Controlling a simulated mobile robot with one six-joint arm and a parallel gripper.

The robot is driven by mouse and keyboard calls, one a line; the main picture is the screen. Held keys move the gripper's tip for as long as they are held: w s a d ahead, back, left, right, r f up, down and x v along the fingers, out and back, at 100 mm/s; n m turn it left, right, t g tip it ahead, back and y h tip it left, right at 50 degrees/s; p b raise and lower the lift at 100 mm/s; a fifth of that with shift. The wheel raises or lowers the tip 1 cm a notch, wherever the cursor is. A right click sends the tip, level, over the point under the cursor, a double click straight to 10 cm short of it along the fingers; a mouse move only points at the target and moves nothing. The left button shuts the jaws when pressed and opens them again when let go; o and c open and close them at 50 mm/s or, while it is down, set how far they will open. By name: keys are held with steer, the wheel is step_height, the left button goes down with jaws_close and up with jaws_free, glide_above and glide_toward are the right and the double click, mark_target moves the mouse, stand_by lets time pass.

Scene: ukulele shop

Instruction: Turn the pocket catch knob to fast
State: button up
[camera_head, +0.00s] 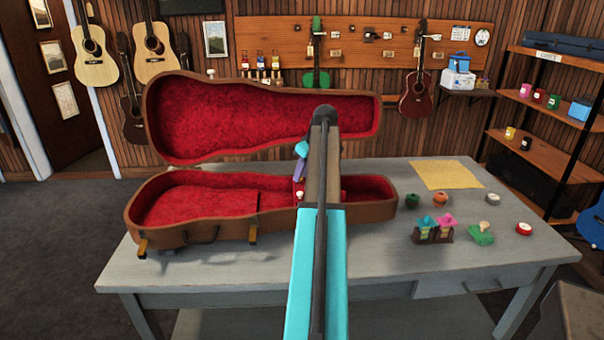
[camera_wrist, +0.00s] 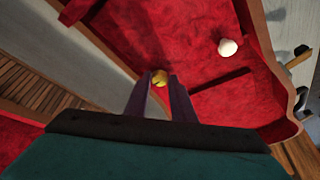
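An open instrument case (camera_head: 165,232) with red plush lining lies on the grey table, its lid raised at the back. My gripper points down into the right part of the case; my own arm hides most of that area in the head view. A round white knob (camera_wrist: 228,47) lies apart, to the right. The knob's markings are not readable.
Right of the case on the table (camera_head: 385,262) are a yellow cloth (camera_head: 446,174), a small stand with colourful figures (camera_head: 433,230), a green object (camera_head: 480,236) and several small round pieces. The raised lid (camera_head: 260,122) stands behind. A shelf (camera_head: 548,155) is at the right.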

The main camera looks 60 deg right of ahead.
jaws_close()
steer(key=shift+a+m, duration=0.1)
steer(key=shift+m, duration=0.3)
steer(key=m, duration=0.1)
steer(key=m+h+p, duration=0.1)
steer(key=m, duration=0.1)
steer(key=shift+a+h, duration=0.2)
steer(key=shift+h, duration=0.1)
steer(key=m, duration=0.2)
steer(key=m+g+h+p, duration=0.1)
steer(key=m, duration=0.1)
steer(key=shift+w+a+r, duration=0.1)
steer(key=shift+w, duration=0.1)
steer(key=m, duration=0.1)
steer(key=m+g+p, duration=0.1)
steer(key=m, duration=0.1)
steer(key=m+g+h, duration=0.1)
steer(key=shift+w+m, duration=0.25)
steer(key=shift+m, duration=0.05)
steer(key=m+g, duration=0.1)
steer(key=m, duration=0.1)
steer(key=m+g, duration=0.1)
steer(key=m, duration=0.2)
steer(key=shift+w+m, duration=0.2)
steer(key=shift+m, duration=0.1)
